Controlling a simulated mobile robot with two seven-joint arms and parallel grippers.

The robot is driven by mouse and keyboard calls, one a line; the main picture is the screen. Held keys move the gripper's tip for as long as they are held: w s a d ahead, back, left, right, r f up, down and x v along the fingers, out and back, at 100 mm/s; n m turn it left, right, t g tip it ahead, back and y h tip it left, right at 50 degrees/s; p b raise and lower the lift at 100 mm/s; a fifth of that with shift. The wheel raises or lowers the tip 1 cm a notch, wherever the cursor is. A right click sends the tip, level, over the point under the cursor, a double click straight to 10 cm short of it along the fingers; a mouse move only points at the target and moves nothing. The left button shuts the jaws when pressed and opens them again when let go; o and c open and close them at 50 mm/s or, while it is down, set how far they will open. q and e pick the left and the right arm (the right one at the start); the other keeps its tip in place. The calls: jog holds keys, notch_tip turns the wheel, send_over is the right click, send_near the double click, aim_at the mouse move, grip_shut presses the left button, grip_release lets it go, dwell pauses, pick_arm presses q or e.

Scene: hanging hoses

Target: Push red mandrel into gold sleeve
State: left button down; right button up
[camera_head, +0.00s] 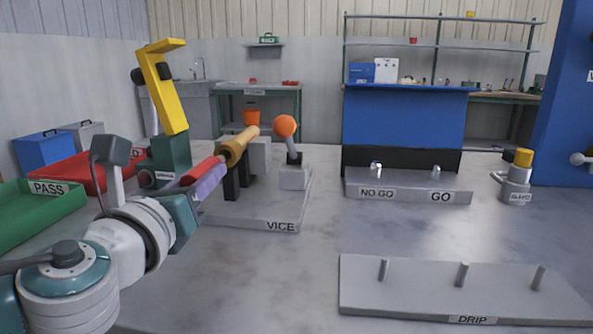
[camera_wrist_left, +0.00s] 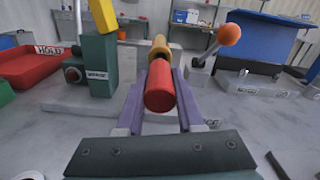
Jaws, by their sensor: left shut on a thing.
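The red mandrel (camera_head: 203,169) is in my left gripper (camera_head: 208,182), whose purple fingers are shut on it. In the left wrist view the mandrel (camera_wrist_left: 160,92) lies between the two fingers, its near round end facing the camera. The gold sleeve (camera_head: 241,147) lies roughly in line beyond it, held at the vice (camera_head: 281,226). In the left wrist view the sleeve (camera_wrist_left: 159,47) shows just past the mandrel's far end. The two look end to end; whether the tip is inside the sleeve cannot be told. My right gripper is not in view.
A lever with an orange ball (camera_head: 284,126) stands right of the sleeve. A green press with a yellow arm (camera_head: 162,85) stands close left. Green PASS tray (camera_head: 40,215) lies far left; NO GO/GO block (camera_head: 408,189) and DRIP plate (camera_head: 400,298) lie right. The middle bench is clear.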

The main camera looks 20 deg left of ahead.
pick_arm(q)
jog(key=shift+w+a, duration=0.1)
jog(key=shift+w, duration=0.35)
dwell(1.1)
jog(key=shift+w+a, duration=0.1)
jog(key=shift+w, duration=0.35)
dwell(0.5)
dwell(0.4)
jog(key=shift+w+a, duration=0.1)
jog(key=shift+w, duration=0.35)
dwell(0.5)
dwell(0.4)
jog(key=shift+w+a, duration=0.2)
jog(key=shift+w, duration=0.5)
dwell(0.9)
dwell(0.3)
